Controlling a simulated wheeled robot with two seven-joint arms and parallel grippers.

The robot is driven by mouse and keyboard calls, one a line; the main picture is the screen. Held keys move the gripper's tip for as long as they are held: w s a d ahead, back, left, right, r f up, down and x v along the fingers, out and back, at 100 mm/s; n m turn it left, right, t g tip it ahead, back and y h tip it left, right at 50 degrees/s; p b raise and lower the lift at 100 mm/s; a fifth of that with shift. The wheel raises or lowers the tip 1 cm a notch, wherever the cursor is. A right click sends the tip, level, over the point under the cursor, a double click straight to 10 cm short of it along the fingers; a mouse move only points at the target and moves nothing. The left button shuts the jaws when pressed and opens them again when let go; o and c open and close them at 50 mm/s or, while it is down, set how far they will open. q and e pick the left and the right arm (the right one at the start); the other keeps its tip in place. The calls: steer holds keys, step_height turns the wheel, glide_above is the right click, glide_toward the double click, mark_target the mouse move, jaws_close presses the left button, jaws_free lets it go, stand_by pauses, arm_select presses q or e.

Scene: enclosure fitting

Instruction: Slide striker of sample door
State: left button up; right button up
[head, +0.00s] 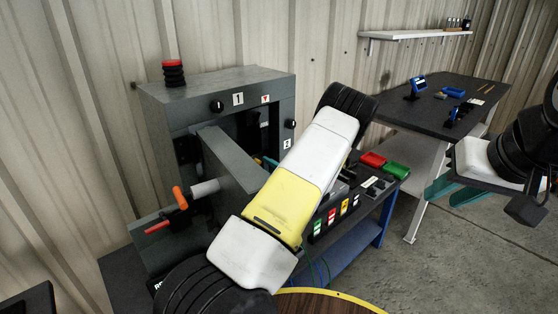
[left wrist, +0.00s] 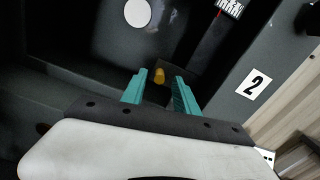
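The grey enclosure (head: 215,88) stands at the left with its door (head: 232,162) swung open. In the left wrist view, a small yellow-orange peg (left wrist: 160,75), possibly the striker, shows between the fingertips of my left gripper (left wrist: 161,79). The teal fingers are apart on either side of it, with dark gaps, inside the enclosure. I cannot tell how far ahead of the tips the peg lies. In the head view my left arm hides most of the left gripper (head: 267,162). My right gripper (head: 445,193) is open and empty, over the floor at the right.
An orange-tipped lever (head: 180,197) and a red handle (head: 157,227) stick out at the enclosure's left. A blue bench (head: 345,240) with red and green bins (head: 385,164) stands beside it. A dark table (head: 450,100) is behind. The floor at the right is clear.

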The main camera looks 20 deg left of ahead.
arm_select(q)
jaws_close()
